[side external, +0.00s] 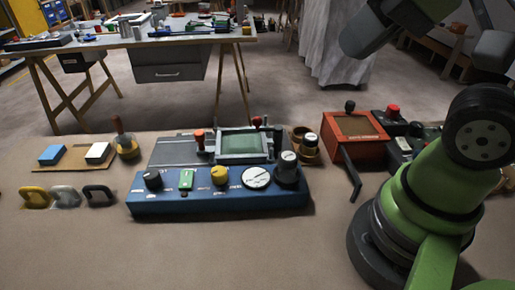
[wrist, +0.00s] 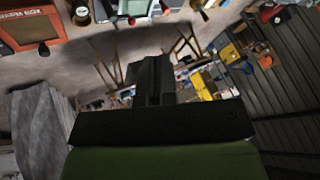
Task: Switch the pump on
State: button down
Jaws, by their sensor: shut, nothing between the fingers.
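A blue control panel (side external: 220,201) lies on the near bench in the side view. Along it are a black knob (side external: 152,178), a green switch (side external: 187,179), a yellow knob (side external: 220,175), a white round gauge (side external: 256,177) and a dark cylinder with a pale top (side external: 288,168). The small labels are too blurred to read, so I cannot tell which one is the pump's. My gripper (wrist: 152,72) is shut and empty in the wrist view, apart from everything on the bench. It is out of the side view.
A red box (side external: 353,140) with a dark lever (side external: 351,175) stands right of the panel, beside my arm. Coloured handles (side external: 65,196) and a board with blocks (side external: 73,159) lie left. The bench front is clear.

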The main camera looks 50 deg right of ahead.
jog(key=shift+s+f, duration=0.15)
jog(key=shift+s, duration=0.25)
jog(key=w+a+m+g, duration=0.2)
jog(key=w+a+g, duration=0.25)
jog(key=w, duration=0.95)
jog(key=w+a+f+m+g+h, duration=0.1)
jog(key=w+a+f+m+h, duration=0.2)
jog(key=w+a+f, duration=0.6)
notch_tip(320, 180, down, 2)
jog(key=shift+a+f, duration=0.2)
